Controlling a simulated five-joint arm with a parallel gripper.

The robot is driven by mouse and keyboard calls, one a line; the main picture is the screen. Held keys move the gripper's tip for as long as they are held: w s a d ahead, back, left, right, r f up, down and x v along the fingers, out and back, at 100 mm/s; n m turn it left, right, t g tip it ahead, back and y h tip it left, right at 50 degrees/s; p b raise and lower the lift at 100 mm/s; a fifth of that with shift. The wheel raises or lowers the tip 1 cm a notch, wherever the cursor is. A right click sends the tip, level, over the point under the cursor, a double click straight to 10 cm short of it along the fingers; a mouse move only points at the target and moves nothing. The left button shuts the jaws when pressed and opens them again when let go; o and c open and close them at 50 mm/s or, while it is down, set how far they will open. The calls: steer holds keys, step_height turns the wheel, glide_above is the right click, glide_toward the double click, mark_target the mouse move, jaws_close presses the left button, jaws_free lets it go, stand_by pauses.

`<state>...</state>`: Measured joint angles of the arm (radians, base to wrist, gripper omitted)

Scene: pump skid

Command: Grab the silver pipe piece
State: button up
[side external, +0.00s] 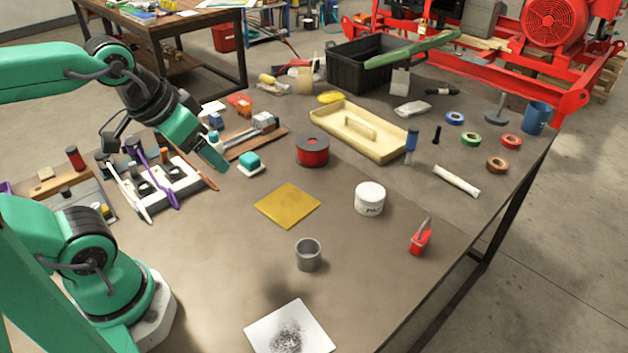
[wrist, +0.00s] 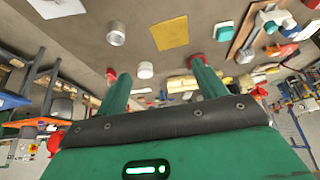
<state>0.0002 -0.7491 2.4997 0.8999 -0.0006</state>
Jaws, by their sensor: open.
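The silver pipe piece (side external: 308,254) is a short, hollow grey cylinder standing upright on the table, its open end up, in the front middle of the side view. It also shows in the wrist view (wrist: 116,38), at the upper left, beyond my left-hand finger. My gripper (side external: 215,158) is raised over the back left of the table, well apart from the pipe piece. In the wrist view my gripper (wrist: 160,76) shows two green fingers spread wide with nothing held between them.
A yellow sheet (side external: 287,205) and a white jar (side external: 370,200) lie behind the pipe piece; a white card with dark grains (side external: 272,330) lies in front. A red padlock (side external: 420,238) sits to the right. The table around the pipe piece is clear.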

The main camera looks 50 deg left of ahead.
steer(key=shift+w, duration=0.1)
steer(key=n+g, duration=0.2)
steer(key=g, duration=0.3)
glide_above(308, 252)
steer(key=s+d, duration=0.1)
steer(key=s, duration=0.1)
step_height(308, 252, down, 15)
steer(key=shift+w+d+f+g, duration=0.3)
steer(key=shift+d+f, duration=0.1)
steer(key=shift+f, duration=0.25)
steer(key=shift+f, duration=0.1)
steer(key=shift+f, duration=1.2)
steer(key=shift+a+f, duration=0.1)
steer(key=shift+f, duration=2.5)
